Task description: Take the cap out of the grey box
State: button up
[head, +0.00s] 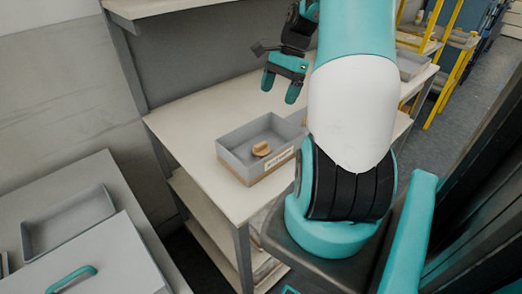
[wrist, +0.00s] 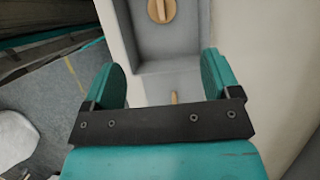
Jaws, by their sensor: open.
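The grey box (head: 236,158) is an open tray on the white table in the middle of the head view. The cap (head: 261,149) is a small tan piece lying on the box floor. In the wrist view the cap (wrist: 161,10) shows at the top edge as a round tan disc with a raised bar, inside the grey box (wrist: 172,49). My gripper (head: 280,87) is above the table, behind the box and apart from it. In the wrist view my gripper (wrist: 158,80) has its two teal fingers wide apart with nothing between them. My arm hides the box's right part.
The table (head: 190,122) is bare left of the box. A second grey tray (head: 68,222) and a grey lid with a teal handle (head: 72,279) are on a counter at lower left. A shelf (head: 150,8) hangs above the table's back. Yellow rails (head: 447,45) stand at upper right.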

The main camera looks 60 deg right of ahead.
jog(key=p, duration=0.2)
send_near(262, 144)
jog(key=x, duration=0.5)
jog(key=shift+a, duration=0.15)
jog(key=shift+p+x, duration=0.6)
jog(key=shift+x, duration=2.1)
jog(key=shift+w, duration=0.15)
jog(key=c, duration=0.9)
